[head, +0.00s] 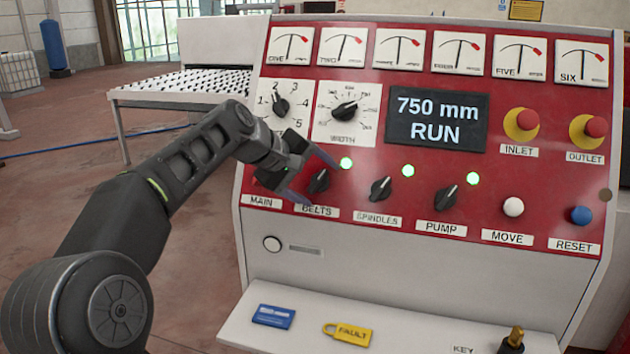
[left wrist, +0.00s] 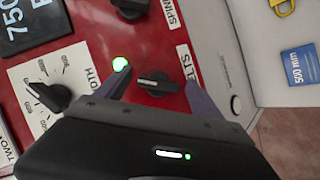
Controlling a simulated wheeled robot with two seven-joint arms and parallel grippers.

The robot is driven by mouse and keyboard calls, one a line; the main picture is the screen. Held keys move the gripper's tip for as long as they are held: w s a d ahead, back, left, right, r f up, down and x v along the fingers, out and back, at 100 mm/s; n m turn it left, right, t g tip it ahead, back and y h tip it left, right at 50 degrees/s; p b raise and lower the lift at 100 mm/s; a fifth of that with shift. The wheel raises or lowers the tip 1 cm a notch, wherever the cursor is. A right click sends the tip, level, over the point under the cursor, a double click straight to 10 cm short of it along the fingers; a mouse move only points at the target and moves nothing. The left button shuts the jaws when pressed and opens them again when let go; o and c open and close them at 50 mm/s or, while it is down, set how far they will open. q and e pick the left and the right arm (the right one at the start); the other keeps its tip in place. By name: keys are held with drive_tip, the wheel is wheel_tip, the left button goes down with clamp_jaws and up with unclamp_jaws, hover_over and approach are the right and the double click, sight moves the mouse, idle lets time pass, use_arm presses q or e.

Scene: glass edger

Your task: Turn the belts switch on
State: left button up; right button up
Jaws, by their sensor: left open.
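The belts switch (head: 319,181) is a black rotary knob on the red panel, above the BELTS label (head: 317,211). Its white pointer line leans up and to the right. The green lamp (head: 346,163) beside it is lit. My left gripper (head: 322,186) is open, with one finger on either side of the knob. In the left wrist view the knob (left wrist: 157,84) sits between the two spread fingers (left wrist: 157,92), with a visible gap to each. The lit lamp (left wrist: 121,64) is by one fingertip. My right gripper is not in view.
The spindles switch (head: 380,189) and pump switch (head: 445,197) stand to the right, their green lamps lit. The display (head: 436,118) reads 750 mm RUN. The width knob (head: 344,109) is close above my gripper.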

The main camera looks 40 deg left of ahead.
use_arm(q)
drive_tip(key=b+v, duration=0.1)
drive_tip(key=v, duration=0.6)
drive_tip(key=shift+s+r, duration=0.25)
drive_tip(key=shift+s, duration=0.05)
idle(0.4)
